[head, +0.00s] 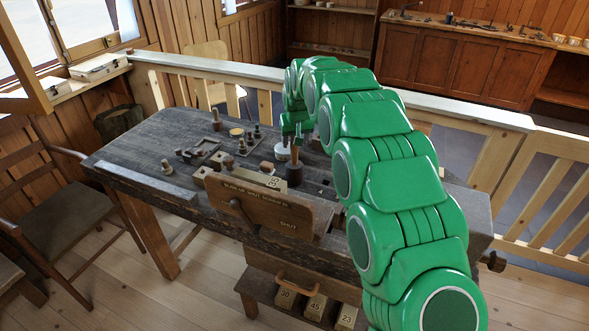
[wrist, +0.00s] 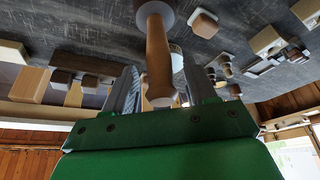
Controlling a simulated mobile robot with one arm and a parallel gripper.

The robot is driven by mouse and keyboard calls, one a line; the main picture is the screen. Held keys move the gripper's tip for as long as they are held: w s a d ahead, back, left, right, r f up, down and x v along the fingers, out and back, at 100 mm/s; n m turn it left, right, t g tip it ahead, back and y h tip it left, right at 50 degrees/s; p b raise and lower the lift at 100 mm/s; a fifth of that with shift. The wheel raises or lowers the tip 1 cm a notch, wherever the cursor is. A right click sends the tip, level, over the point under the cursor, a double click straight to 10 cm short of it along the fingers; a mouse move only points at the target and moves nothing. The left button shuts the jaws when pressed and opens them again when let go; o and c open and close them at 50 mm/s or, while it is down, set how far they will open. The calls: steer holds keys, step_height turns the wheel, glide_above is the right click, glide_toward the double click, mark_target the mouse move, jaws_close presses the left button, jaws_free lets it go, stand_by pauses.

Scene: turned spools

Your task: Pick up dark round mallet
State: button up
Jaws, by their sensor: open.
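The dark round mallet (head: 295,175) stands on its head on the dark workbench, with its brown wooden handle pointing up. In the wrist view the handle (wrist: 158,58) runs between my two fingers, with part of the dark round head at the top edge. My gripper (head: 295,132) is above the mallet in the head view, pointing down at the handle. In the wrist view my gripper (wrist: 161,84) is open, with a finger on each side of the handle and a gap visible on both sides. My arm hides part of the bench to the right.
The workbench (head: 140,150) carries a front vise board (head: 262,203), wooden blocks, a white round item (head: 282,152) behind the mallet, and several small pegs and tools to the left. A railing (head: 235,70) runs behind. The bench's left end is mostly bare.

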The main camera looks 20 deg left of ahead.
steer(key=shift+x, duration=1)
jaws_close()
steer(key=shift+r, duration=0.15)
